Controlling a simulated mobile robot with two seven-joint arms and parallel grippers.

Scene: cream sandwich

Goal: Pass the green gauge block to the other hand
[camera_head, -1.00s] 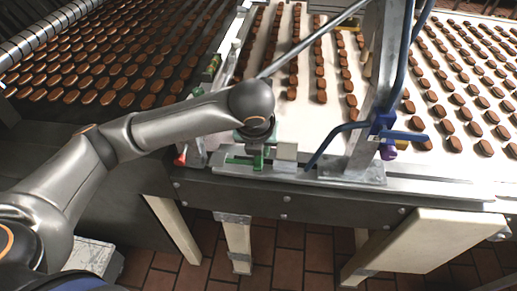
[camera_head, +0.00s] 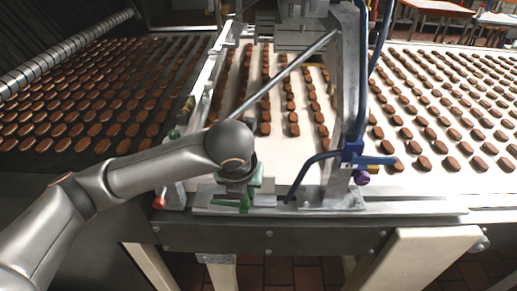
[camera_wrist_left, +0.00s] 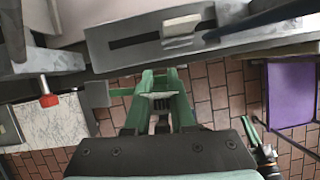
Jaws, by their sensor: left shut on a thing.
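My left gripper (camera_head: 244,205) is low over the metal rail at the near edge of the conveyor, in the head view. In the left wrist view the green fingers of my left gripper (camera_wrist_left: 160,90) are close together. A green bar, apparently the green gauge block (camera_wrist_left: 122,91), sticks out to the left of them. It also shows beside the fingers in the head view (camera_head: 226,203). The fingers hide the rest of it, so I cannot tell its full shape.
A pale block (camera_head: 265,200) sits on the rail (camera_head: 400,206) just right of my left gripper. A metal post (camera_head: 343,110) with a blue handle (camera_head: 367,160) stands further right. A red knob (camera_head: 158,203) is to the left. Rows of brown biscuits cover the belts behind.

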